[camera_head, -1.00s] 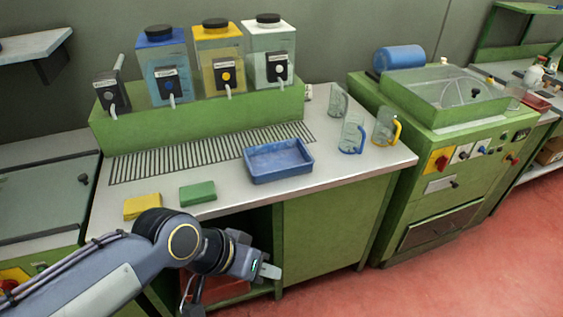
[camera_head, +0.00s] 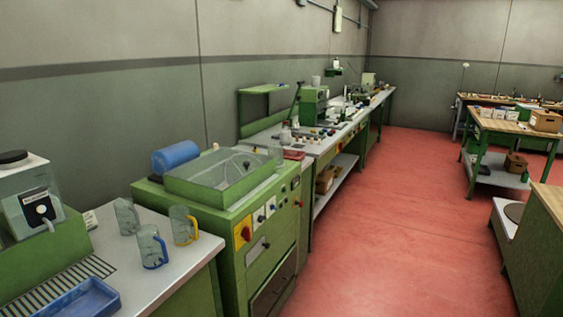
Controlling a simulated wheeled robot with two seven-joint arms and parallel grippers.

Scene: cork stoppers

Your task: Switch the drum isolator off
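The green machine (camera_head: 222,214) with a clear-sided box on top stands left of centre in the head view. On its front panel, at the left end, is a red rotary knob on a yellow plate (camera_head: 241,233), which looks like the isolator switch. Its exact handle angle is too small to tell. Smaller knobs on pale plates (camera_head: 261,217) run to its right, with another red knob (camera_head: 297,204) near the right end. Neither of my grippers is in view now.
A bench at the left holds glass mugs (camera_head: 183,226), a blue tray (camera_head: 82,300) and a clear dispenser (camera_head: 32,200). A blue drum (camera_head: 175,157) lies behind the machine. The red floor (camera_head: 390,230) is open in front. A wooden-topped cabinet (camera_head: 545,230) stands at the right.

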